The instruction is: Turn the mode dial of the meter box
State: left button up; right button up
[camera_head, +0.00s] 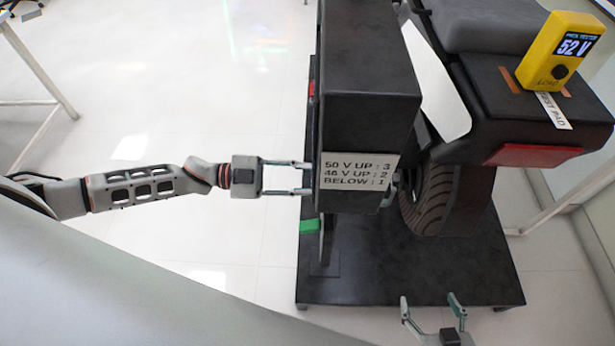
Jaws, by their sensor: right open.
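The meter box (560,50) is a yellow tester standing on the black block at the upper right.
A white label (358,170) on the black box reads "50 V UP : 3, 46 V UP : 2, BELOW : 1". A wheel (431,200) and a black base plate (400,275) lie below. A "TEST PAD" label (555,111) is by the meter box.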

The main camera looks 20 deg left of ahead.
pick_arm(q)
jog(key=shift+m, duration=1.1)
jog(key=o, duration=1.1)
jog(key=v, duration=1.2)
